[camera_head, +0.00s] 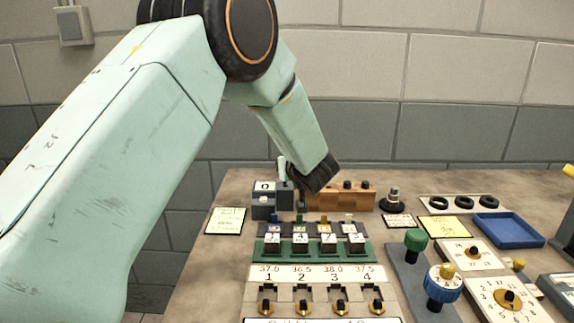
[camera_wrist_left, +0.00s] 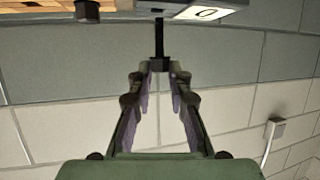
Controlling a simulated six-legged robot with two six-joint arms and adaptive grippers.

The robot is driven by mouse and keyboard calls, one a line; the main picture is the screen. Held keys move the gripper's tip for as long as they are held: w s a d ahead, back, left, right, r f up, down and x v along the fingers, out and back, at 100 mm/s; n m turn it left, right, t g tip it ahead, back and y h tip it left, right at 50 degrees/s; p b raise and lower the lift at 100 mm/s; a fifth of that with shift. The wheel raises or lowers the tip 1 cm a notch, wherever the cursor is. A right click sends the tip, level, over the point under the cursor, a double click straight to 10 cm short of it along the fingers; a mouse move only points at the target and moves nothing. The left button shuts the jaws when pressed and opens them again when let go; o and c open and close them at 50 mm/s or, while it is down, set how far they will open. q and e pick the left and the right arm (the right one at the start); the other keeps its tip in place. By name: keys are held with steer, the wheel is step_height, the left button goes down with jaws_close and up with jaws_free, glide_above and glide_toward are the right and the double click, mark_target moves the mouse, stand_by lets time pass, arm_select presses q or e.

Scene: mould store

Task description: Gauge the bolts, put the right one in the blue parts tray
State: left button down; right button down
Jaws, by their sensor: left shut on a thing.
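My left gripper (camera_wrist_left: 160,68) is shut on a black bolt (camera_wrist_left: 159,40), whose thin shank reaches from the fingertips toward the grey gauge. The grey gauge (camera_head: 264,203) has a white display reading 0 and stands at the back left of the bench; its underside edge also shows in the wrist view (camera_wrist_left: 180,8). I cannot tell whether the bolt touches the gauge. A wooden block (camera_head: 335,202) beside it carries black bolt heads (camera_head: 347,185). The blue parts tray (camera_head: 507,231) lies at the right and looks empty. My right gripper is not in view.
Knobs and dials (camera_head: 443,283) fill the front right. Black rings (camera_head: 463,202) lie behind the tray.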

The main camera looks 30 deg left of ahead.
mark_target(287, 190)
arm_select(q)
steer(key=shift+w+f+p, duration=0.2)
steer(key=shift+p, duration=0.15)
stand_by(0.5)
steer(key=shift+p, duration=0.4)
stand_by(0.4)
steer(key=shift+f+b, duration=0.75)
steer(key=shift+f, duration=1.35)
stand_by(0.8)
steer(key=c, duration=1.2)
jaws_free()
steer(key=shift+o, duration=0.2)
steer(key=o, duration=0.4)
steer(key=shift+s, duration=0.1)
steer(key=shift+r, duration=0.1)
